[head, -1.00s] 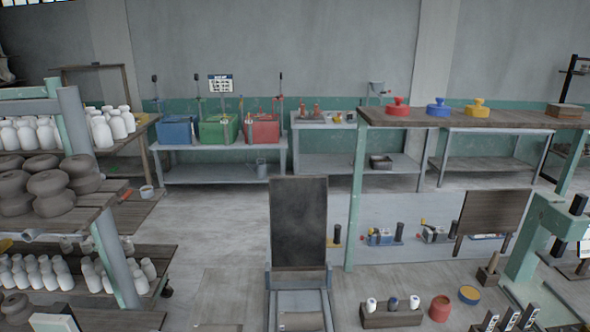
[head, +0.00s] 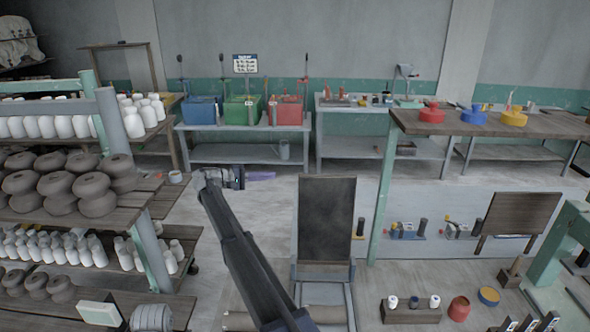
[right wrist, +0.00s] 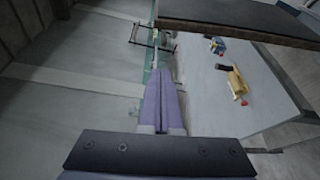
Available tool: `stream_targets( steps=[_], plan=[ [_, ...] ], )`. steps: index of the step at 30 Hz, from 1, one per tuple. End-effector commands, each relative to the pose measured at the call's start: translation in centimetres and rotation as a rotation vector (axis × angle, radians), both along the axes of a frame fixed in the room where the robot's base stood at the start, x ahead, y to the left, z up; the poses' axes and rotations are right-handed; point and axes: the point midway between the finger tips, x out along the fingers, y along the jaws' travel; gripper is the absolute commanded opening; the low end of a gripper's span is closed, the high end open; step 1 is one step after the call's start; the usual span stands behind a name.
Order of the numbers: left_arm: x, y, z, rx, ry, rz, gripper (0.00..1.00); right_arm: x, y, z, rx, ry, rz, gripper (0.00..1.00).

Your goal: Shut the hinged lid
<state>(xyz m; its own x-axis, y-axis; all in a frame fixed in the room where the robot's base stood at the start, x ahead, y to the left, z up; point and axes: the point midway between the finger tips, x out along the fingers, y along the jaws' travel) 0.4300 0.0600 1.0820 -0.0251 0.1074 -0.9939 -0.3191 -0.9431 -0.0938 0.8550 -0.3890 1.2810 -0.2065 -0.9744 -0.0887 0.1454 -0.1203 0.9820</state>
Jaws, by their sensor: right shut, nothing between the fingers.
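A dark rectangular panel (head: 327,218), which looks like the hinged lid, stands upright and open at the back of a grey frame or box (head: 342,290). My right gripper (head: 274,176) has purple fingers and is shut and empty. In the head view it shows to the left of the panel's top edge, apart from it in the picture. The closed fingers also show in the right wrist view (right wrist: 159,72), with nothing between them. My right arm crosses in front of the frame's left side and hides part of it. My left gripper is not in view.
A shelf rack (head: 165,270) with grey and white pots stands at left. A wooden-topped bench (head: 560,124) with colored lidded pots is at right. A small wooden tray (head: 411,314) and a red pot (head: 459,309) sit low at right. Open floor lies behind the panel.

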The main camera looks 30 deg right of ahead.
Motion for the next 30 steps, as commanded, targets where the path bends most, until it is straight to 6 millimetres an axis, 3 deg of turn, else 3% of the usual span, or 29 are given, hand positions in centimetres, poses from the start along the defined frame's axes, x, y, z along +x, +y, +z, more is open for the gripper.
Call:
stream_targets(
  steps=[3,14,20,29,30],
  plan=[
    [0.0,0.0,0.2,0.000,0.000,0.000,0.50,0.8,-0.6,0.9,-0.031,0.004,-0.010,0.00],
    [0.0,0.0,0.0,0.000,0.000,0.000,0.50,0.3,-1.8,0.8,-0.032,0.004,-0.012,0.00],
    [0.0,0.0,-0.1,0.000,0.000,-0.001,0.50,-0.3,-4.5,0.6,-0.031,0.004,-0.012,0.00],
    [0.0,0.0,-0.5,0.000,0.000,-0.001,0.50,-1.7,-10.4,0.2,-0.031,0.005,-0.013,0.00],
    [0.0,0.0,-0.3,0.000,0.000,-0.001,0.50,-2.3,-10.2,0.4,-0.031,0.004,-0.009,0.00]
  ],
)
